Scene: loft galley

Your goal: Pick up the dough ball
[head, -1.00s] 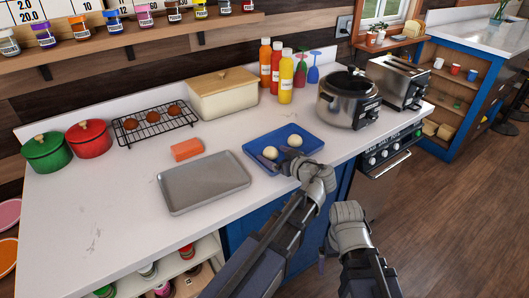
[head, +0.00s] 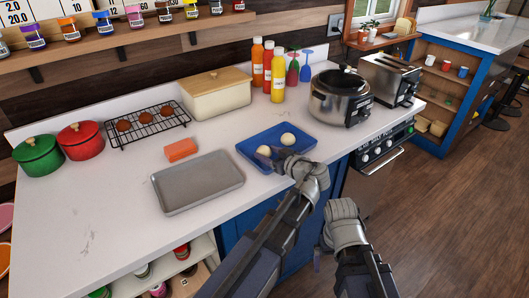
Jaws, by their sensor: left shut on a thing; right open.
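Two pale dough balls are at the blue tray (head: 306,140) on the white counter. One dough ball (head: 288,139) rests on the tray toward its right side. The other dough ball (head: 263,151) is at the tips of my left gripper (head: 272,157), which is shut on it at the tray's front part. I cannot tell whether that ball is clear of the tray surface. My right gripper (head: 325,246) is in front of the counter, away from the tray, and it is open; its fingers are partly hidden.
A grey baking sheet (head: 197,182) and an orange block (head: 180,150) lie left of the tray. A steel cooker (head: 340,98) stands to its right, and bottles (head: 278,78) and a cream bread box (head: 214,95) stand behind. The counter's left front is clear.

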